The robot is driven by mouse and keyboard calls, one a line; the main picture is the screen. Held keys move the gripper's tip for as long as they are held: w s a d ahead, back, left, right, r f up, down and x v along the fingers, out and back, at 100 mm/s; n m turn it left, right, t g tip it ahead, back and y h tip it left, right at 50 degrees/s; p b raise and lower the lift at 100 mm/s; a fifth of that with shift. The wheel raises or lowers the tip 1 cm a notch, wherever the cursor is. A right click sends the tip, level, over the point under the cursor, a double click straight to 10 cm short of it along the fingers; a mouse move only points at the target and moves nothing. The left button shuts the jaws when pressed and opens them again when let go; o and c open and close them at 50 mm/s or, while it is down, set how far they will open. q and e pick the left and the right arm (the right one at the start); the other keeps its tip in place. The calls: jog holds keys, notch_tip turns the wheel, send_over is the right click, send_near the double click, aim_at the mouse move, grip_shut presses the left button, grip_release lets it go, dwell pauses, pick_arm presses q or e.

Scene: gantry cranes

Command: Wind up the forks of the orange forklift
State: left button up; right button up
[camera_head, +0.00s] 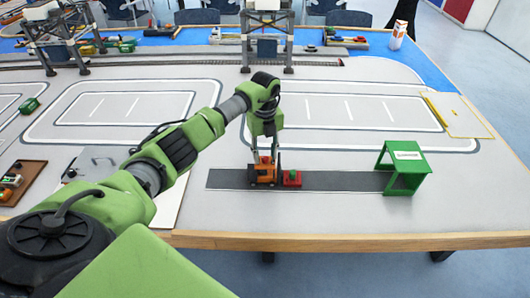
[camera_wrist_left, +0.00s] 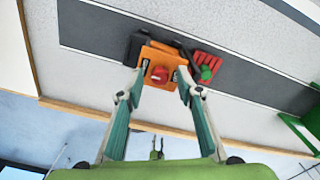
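The orange forklift (camera_head: 263,175) stands on the dark grey strip near the table's front edge. In the left wrist view, the forklift (camera_wrist_left: 152,57) has an orange body, black parts and a red knob (camera_wrist_left: 160,75) facing the camera. My left gripper (camera_head: 265,148) is open above it and points down. In the wrist view, the left gripper (camera_wrist_left: 160,88) has its fingertips apart, one on each side of the knob. I cannot tell whether the fingertips touch the body. The forks are not clearly visible. My right gripper is not in view.
A red block with a green knob (camera_head: 291,179) sits just right of the forklift. A green stand (camera_head: 405,165) straddles the strip's right end. A brown tray (camera_head: 22,184) lies at the left. Gantry cranes (camera_head: 266,40) stand at the back. The strip between block and stand is clear.

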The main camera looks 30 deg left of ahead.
pick_arm(q)
jog(key=shift+f, duration=0.25)
grip_shut()
